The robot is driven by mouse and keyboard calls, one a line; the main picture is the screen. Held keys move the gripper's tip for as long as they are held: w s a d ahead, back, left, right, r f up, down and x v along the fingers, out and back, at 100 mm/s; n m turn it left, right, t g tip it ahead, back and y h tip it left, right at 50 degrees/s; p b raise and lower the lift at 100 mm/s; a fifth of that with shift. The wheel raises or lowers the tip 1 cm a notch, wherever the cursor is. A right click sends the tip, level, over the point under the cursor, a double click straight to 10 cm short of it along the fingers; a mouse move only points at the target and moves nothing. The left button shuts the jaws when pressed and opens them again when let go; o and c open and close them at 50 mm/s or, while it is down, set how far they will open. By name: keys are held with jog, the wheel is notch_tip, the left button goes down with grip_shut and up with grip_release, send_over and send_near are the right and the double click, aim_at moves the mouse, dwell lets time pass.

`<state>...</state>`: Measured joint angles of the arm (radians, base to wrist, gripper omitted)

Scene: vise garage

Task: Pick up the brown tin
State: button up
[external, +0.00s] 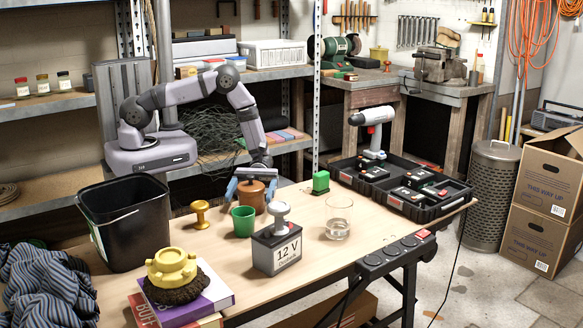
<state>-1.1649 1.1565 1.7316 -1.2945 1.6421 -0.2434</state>
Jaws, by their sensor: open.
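The brown tin (251,201) stands upright on the wooden table, behind the green cup (243,222). My gripper (251,189) points down over the tin. Its blue fingers are open, one to the left and one to the right of the tin's upper part. I cannot tell whether either finger touches the tin. The green cup and the finger on the right hide parts of the tin's edges.
A yellow knob-like piece (201,213) stands left of the tin. A 12 V battery block (276,248) with a grey knob on top and a glass (339,218) stand in front and right. A black bin (126,222) is left; a green block (321,182) is right.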

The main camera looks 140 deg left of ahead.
jog(key=shift+x, duration=0.8)
jog(key=c, duration=1.5)
jog(key=shift+r, duration=0.15)
notch_tip(320, 180, up, 10)
